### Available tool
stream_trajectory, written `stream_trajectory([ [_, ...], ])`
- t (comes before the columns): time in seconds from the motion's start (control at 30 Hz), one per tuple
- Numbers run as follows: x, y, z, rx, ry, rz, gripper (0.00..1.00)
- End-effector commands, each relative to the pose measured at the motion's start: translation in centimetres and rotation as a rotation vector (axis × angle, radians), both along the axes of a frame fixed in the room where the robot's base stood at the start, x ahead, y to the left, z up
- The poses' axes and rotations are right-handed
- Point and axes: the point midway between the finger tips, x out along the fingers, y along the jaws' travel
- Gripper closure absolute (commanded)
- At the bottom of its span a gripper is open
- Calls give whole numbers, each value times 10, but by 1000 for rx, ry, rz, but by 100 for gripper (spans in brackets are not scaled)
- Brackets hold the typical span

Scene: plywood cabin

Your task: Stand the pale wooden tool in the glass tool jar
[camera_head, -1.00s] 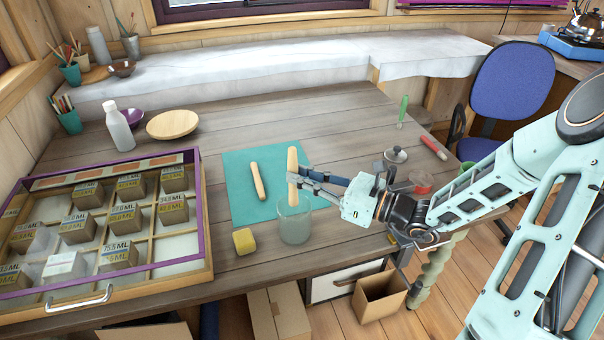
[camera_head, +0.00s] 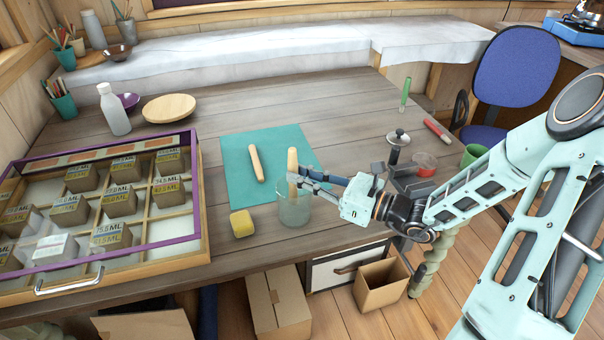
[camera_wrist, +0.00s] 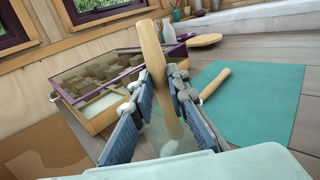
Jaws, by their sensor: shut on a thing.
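My gripper (camera_head: 299,178) is shut on the pale wooden tool (camera_head: 292,161), which stands nearly upright. The tool also shows between the fingers in the wrist view (camera_wrist: 153,50). The glass tool jar (camera_head: 293,211) stands on the bench at the front edge of the teal mat, directly under my gripper. The tool's lower part is inside the jar's mouth; whether it touches the bottom I cannot tell. My fingertips are at about the height of the jar's rim.
A second pale wooden tool (camera_head: 256,163) lies on the teal mat (camera_head: 235,150). A yellow sponge-like block (camera_head: 242,223) is left of the jar. A divided case (camera_head: 203,225) fills the left side. A black-knobbed item (camera_head: 398,138) and red tin (camera_head: 424,164) stand right, behind my arm.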

Motion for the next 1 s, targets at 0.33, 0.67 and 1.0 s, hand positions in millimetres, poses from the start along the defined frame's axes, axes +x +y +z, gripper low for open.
stream_trajectory([
  [0.33, 0, 0, 0, 0, 0, 0, 66],
  [0.67, -1, -2, 0, -1, 1, -1, 65],
  [1.0, -28, -54, -1, -2, 1, -6, 65],
])
